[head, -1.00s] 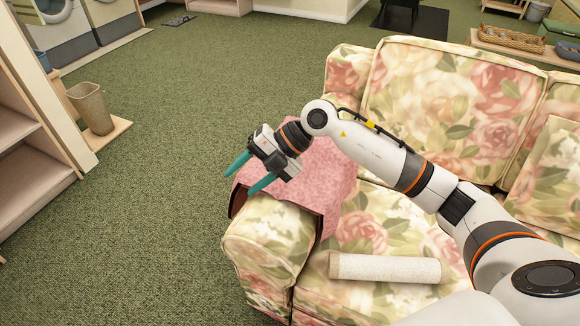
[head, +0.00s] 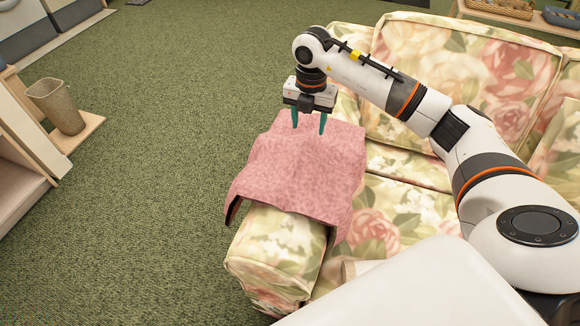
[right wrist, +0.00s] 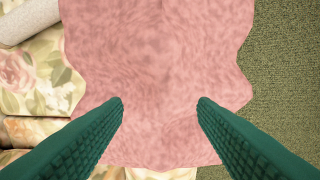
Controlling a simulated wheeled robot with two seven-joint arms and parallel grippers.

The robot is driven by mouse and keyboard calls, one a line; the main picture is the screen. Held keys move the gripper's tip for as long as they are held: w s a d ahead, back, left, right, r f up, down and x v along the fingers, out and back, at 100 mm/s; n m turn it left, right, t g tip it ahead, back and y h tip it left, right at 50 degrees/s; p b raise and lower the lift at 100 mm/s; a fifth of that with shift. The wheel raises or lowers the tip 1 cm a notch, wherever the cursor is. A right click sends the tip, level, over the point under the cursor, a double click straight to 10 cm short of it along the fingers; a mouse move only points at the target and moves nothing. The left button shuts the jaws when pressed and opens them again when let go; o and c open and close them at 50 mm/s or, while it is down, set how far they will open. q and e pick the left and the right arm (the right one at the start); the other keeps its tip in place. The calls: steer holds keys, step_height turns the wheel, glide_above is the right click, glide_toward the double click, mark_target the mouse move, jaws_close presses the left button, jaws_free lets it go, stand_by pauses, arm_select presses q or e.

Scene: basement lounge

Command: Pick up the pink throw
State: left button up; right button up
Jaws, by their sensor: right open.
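The pink throw (head: 302,172) lies draped over the arm of the floral sofa, its edges hanging down. It fills the middle of the right wrist view (right wrist: 160,70). My right gripper (head: 309,131) points down over the far part of the throw in the head view. Its two teal fingers stand apart with nothing between them; the throw shows beneath them in the right wrist view (right wrist: 160,104). I cannot tell the exact gap between fingertips and cloth. My left gripper is not in view.
The floral sofa (head: 435,62) fills the right side. A pale rolled item (right wrist: 28,22) lies on its seat, mostly hidden in the head view. A bin (head: 55,105) stands on a wooden board at the left. Green carpet (head: 170,140) is open left of the sofa.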

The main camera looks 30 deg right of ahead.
mark_target(306, 144)
step_height(306, 144, down, 2)
steer(key=shift+w+f, duration=0.1)
steer(key=shift+w, duration=0.05)
step_height(306, 144, down, 4)
steer(key=shift+a+f+b, duration=0.1)
steer(key=shift+b, duration=0.3)
steer(key=shift+f, duration=0.45)
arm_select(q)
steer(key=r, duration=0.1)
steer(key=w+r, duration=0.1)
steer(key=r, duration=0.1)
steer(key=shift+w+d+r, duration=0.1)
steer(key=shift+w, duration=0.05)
arm_select(e)
jaws_close()
